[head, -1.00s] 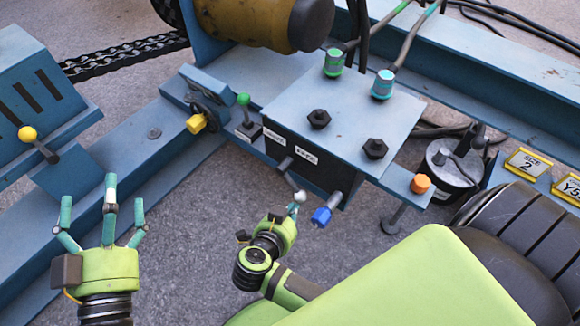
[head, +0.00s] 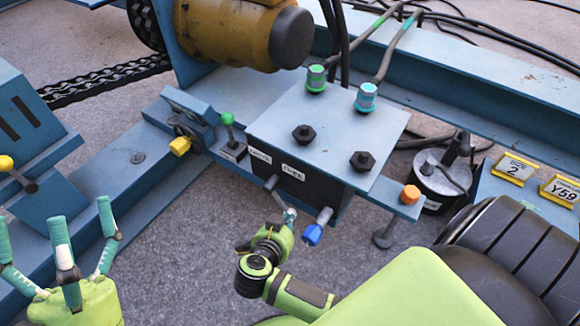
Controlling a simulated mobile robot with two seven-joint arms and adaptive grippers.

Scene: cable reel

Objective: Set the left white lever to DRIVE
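The dark front of the blue control box (head: 350,120) carries two levers. The left lever's shaft (head: 272,184) slopes down and right to a small pale end (head: 290,213) at my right gripper's fingertips (head: 287,219). The fingers are small and overlap that end, so I cannot tell whether they grip it or only touch it. The right lever ends in a blue knob (head: 313,235), just right of my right gripper. Two white labels sit above the levers; their words are too small to read surely. My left gripper (head: 70,225) is open and empty at lower left, its fingers spread.
A green-knobbed lever (head: 227,119) and a yellow knob (head: 180,146) stand left of the box. An orange knob (head: 410,194) is on the right bracket. A black seat (head: 520,255) fills the lower right. Bare floor (head: 190,250) lies between my grippers.

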